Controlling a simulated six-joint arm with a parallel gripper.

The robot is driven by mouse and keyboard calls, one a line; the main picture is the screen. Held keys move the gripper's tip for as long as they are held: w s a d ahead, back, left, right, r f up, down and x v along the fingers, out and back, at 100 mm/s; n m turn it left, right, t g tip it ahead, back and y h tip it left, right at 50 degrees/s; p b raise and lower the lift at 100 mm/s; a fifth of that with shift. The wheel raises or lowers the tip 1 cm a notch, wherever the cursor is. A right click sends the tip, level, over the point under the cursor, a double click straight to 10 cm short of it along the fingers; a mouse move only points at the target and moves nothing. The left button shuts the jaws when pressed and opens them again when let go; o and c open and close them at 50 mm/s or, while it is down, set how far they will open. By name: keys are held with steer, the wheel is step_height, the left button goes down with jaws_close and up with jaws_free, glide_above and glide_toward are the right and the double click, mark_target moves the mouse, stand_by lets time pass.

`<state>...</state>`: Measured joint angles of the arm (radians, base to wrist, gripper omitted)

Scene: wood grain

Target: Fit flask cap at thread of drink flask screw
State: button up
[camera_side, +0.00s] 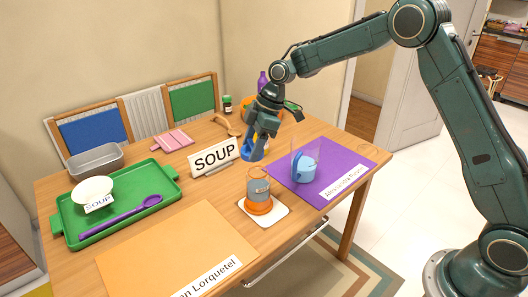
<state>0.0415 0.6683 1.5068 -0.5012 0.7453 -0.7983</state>
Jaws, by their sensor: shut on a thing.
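My gripper (262,128) is above the far middle part of the table, just right of the SOUP sign. It is shut on a blue cup-shaped piece, which looks like the flask cap (252,152). The fingers hide part of it. A small grey and orange vessel, which looks like the drink flask (258,188), stands upright on a white square coaster (274,218) nearer the front edge. The cap is apart from it, behind and above. The flask's thread is too small to make out.
A clear cup with blue contents (304,168) stands on the purple mat (350,158), right of the flask. The SOUP sign (214,158) stands to the left. A green tray (72,228) holds a bowl and a purple spoon. Several items crowd behind my gripper. An orange mat (165,255) lies front left.

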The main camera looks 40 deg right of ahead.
mark_target(254, 169)
steer(key=shift+w+d+m, duration=0.25)
steer(key=shift+d+m, duration=0.05)
steer(key=shift+d, duration=0.85)
steer(key=shift+f, duration=0.15)
steer(key=shift+f, duration=2.25)
steer(key=shift+f, duration=1.1)
steer(key=o, duration=1)
steer(key=shift+o, duration=0.2)
steer(key=shift+r, duration=0.15)
